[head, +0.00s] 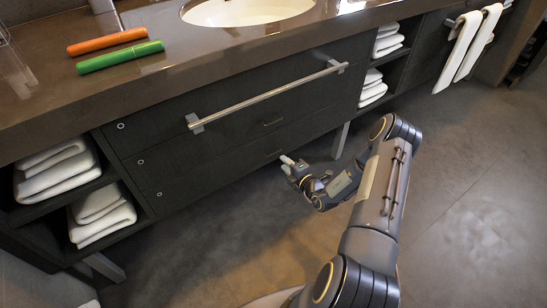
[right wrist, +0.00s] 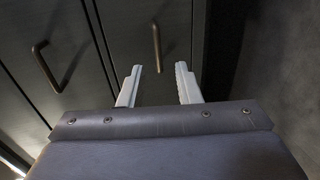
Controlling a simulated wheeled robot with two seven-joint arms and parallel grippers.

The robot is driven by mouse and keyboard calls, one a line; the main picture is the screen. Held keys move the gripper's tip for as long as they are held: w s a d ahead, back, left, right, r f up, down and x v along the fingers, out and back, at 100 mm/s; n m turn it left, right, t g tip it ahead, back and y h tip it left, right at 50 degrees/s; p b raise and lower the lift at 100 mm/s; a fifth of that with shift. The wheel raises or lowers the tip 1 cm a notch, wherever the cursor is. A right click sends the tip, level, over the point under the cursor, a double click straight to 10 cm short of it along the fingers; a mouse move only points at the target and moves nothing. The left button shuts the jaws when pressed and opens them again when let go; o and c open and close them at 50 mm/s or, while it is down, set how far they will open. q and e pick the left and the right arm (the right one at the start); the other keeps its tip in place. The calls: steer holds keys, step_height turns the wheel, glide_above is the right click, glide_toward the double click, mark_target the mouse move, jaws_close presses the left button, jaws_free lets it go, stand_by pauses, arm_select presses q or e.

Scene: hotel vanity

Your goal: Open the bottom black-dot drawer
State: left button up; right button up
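The bottom drawer (head: 215,180) is the lowest of the stacked dark fronts in the vanity and looks shut. A small round mark (head: 159,194) sits at its left end; its colour is too small to tell. Its thin dark handle (head: 273,153) also shows in the right wrist view (right wrist: 156,47). My right gripper (head: 291,163) is low in front of this drawer, just right of and below the handle. In the right wrist view its two pale fingers (right wrist: 159,86) are apart and empty, and the handle lies ahead of the gap. My left gripper is out of view.
The middle drawer's handle (head: 272,122) is just above. A long metal bar (head: 265,95) sticks out across the top front. Towels (head: 103,212) fill open shelves on both sides. Green (head: 120,57) and orange (head: 107,41) sticks lie on the counter. The floor (head: 450,215) at right is clear.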

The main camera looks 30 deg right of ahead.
steer(key=b+x, duration=0.1)
steer(key=x, duration=0.5)
steer(key=shift+w+a, duration=0.15)
steer(key=shift+w, duration=0.25)
jaws_close()
